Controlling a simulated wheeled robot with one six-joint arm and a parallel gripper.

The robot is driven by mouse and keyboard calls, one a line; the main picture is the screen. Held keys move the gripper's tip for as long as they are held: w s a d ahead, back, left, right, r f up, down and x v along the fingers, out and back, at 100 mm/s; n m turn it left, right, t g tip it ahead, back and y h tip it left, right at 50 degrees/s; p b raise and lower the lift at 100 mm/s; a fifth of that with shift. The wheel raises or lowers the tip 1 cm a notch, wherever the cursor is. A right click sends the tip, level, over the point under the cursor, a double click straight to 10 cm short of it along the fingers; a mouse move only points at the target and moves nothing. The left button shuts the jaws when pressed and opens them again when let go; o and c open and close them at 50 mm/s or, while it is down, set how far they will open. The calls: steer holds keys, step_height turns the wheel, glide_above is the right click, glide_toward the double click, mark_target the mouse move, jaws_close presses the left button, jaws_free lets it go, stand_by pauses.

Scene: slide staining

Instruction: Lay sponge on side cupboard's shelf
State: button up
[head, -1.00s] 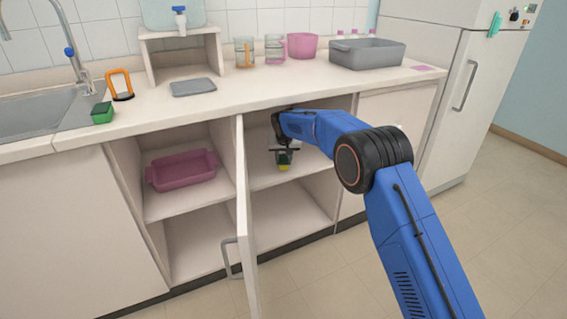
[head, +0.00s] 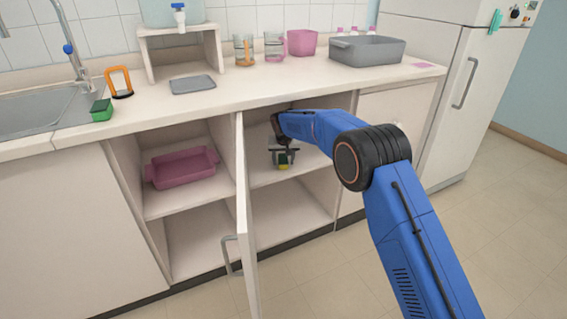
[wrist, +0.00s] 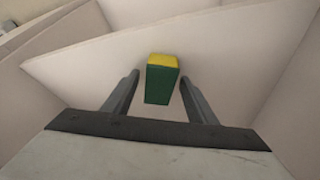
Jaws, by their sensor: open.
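The green and yellow sponge (head: 283,163) is inside the open right-hand cupboard bay, at its upper shelf (head: 303,173). In the wrist view the sponge (wrist: 161,83) sits between my two fingers, with a narrow gap on each side. My gripper (head: 284,152) is open and reaches into the bay, its fingers still around the sponge. In the wrist view the open gripper (wrist: 159,88) points toward the pale shelf surface. The sponge's underside is hidden, so its contact with the shelf is hard to see.
The open cupboard door (head: 247,215) stands out just left of my gripper. A pink tray (head: 182,168) lies on the left bay's shelf. A green block (head: 102,110), an orange-framed item (head: 119,82) and a grey tub (head: 366,50) stand on the counter. The lower bay is empty.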

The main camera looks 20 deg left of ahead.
steer(key=shift+r, duration=0.35)
steer(key=s+d, duration=0.5)
steer(key=s, duration=0.6)
steer(key=shift+d+r, duration=0.3)
steer(key=shift+d, duration=0.05)
